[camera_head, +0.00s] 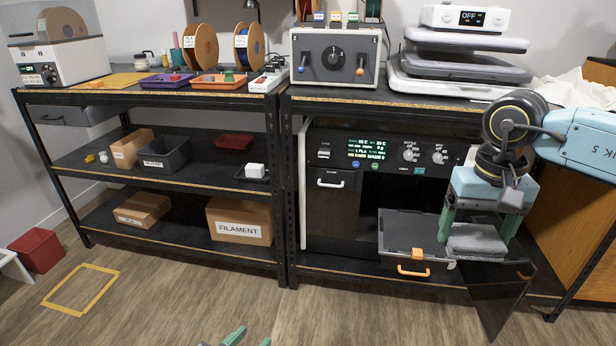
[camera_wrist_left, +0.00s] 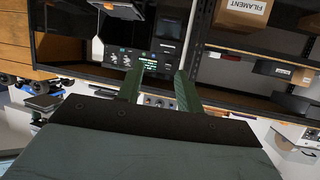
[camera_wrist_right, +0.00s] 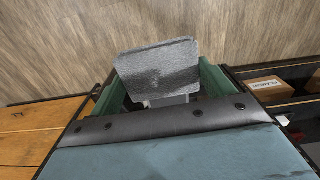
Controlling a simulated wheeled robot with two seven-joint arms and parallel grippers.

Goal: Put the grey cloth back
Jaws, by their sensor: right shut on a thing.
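The grey cloth (camera_head: 477,241) is a folded, thick-looking pad between the green fingers of my right gripper (camera_head: 480,228). The gripper is shut on it, pointing down, in front of the printer cabinet on the right. The cloth also shows in the right wrist view (camera_wrist_right: 158,70), with a finger at each side. In the head view it overlaps the right end of the pulled-out drawer (camera_head: 408,232); I cannot tell whether it touches. My left gripper (camera_head: 243,338) shows only its green fingertips at the bottom edge. In the left wrist view (camera_wrist_left: 158,88) its fingers are apart and empty.
An orange handle (camera_head: 413,271) is on the drawer front. A dark open door panel (camera_head: 503,298) stands just right of and below the cloth. The cabinet's control panel (camera_head: 380,150) is above. A filament box (camera_head: 238,222) is on the left shelf.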

